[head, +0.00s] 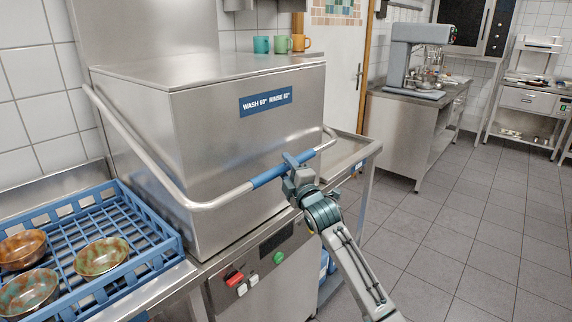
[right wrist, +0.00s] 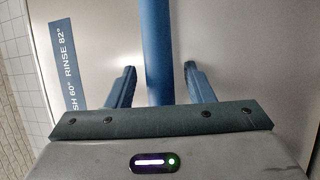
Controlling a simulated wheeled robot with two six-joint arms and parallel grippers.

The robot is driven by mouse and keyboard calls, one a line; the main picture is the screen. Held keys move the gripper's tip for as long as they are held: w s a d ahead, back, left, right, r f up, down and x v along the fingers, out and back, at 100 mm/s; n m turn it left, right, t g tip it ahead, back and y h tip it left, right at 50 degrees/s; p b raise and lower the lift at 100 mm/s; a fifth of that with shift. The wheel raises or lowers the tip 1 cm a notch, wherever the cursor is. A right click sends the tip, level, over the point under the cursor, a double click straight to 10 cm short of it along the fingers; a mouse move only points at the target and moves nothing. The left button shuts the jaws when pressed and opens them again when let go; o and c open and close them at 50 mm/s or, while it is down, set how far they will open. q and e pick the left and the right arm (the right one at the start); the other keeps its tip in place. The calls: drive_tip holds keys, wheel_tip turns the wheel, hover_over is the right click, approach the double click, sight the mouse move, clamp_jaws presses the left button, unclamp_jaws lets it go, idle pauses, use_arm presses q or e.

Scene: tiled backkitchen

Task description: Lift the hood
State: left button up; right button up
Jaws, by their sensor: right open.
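The steel dishwasher hood (head: 220,130) is down on its base, with a blue label on its front. A bent steel handle bar runs around it, with a blue grip section (head: 268,176) across the front. My right gripper (head: 298,160) is at the front of the hood, at the blue grip. In the right wrist view the blue grip (right wrist: 156,50) passes between the two open fingers (right wrist: 158,88), with a gap on each side. My left gripper is not in view.
A blue dish rack (head: 150,240) with several bowls stands at the left. Cups (head: 281,44) stand on a shelf behind the hood. A steel side table (head: 350,152) adjoins the hood's right. A mixer (head: 415,60) stands on a counter farther back. The tiled floor at right is clear.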

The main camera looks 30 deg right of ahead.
drive_tip(key=shift+w, duration=0.4)
